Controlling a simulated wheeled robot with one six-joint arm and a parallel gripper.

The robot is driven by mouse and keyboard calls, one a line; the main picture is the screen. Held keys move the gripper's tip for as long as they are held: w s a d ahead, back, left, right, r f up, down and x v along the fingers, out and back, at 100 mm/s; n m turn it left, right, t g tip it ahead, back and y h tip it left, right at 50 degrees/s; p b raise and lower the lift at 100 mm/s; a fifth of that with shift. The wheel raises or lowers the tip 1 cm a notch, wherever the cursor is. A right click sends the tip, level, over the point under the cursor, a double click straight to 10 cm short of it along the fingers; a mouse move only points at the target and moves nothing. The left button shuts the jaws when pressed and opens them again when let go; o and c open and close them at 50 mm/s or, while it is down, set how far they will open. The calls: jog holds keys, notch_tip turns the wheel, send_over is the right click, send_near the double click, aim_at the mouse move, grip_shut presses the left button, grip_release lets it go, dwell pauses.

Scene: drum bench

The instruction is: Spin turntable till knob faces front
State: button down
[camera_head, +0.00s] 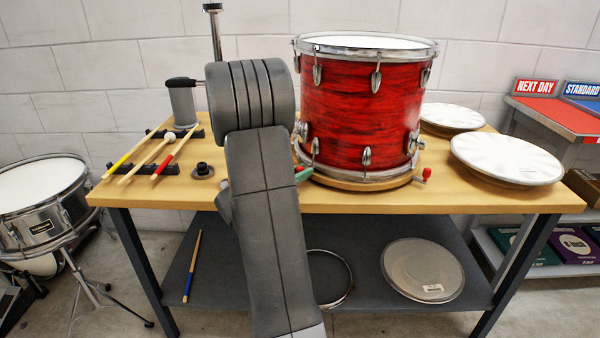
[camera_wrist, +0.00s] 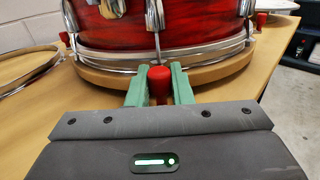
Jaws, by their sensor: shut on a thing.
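A red drum (camera_head: 362,105) stands upright on a round wooden turntable (camera_head: 360,184) on the bench. The turntable's rim also shows in the wrist view (camera_wrist: 205,76). My gripper (camera_wrist: 160,88) has green fingers, one on each side of a red knob (camera_wrist: 159,84) at the turntable's near edge, and is shut on it. In the head view only a bit of green finger (camera_head: 304,174) shows beside my arm. Another red knob (camera_head: 425,174) sticks out at the turntable's right. In the wrist view, red also shows at far left (camera_wrist: 65,38) and far right (camera_wrist: 261,19).
White drumheads (camera_head: 507,158) lie on the bench's right. Drumsticks (camera_head: 147,160) rest on a black rack at left, near a small black part (camera_head: 202,171). A metal hoop (camera_wrist: 28,68) lies left of the turntable. The front right of the bench (camera_head: 460,200) is clear.

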jog(key=w+a, duration=0.4)
jog(key=w, duration=0.1)
jog(key=shift+w+a+p, duration=0.1)
jog(key=shift+w+p, duration=0.1)
jog(key=shift+p, duration=0.2)
jog(key=c, duration=1.3)
grip_release()
jog(key=shift+c, duration=0.2)
jog(key=shift+s, duration=0.1)
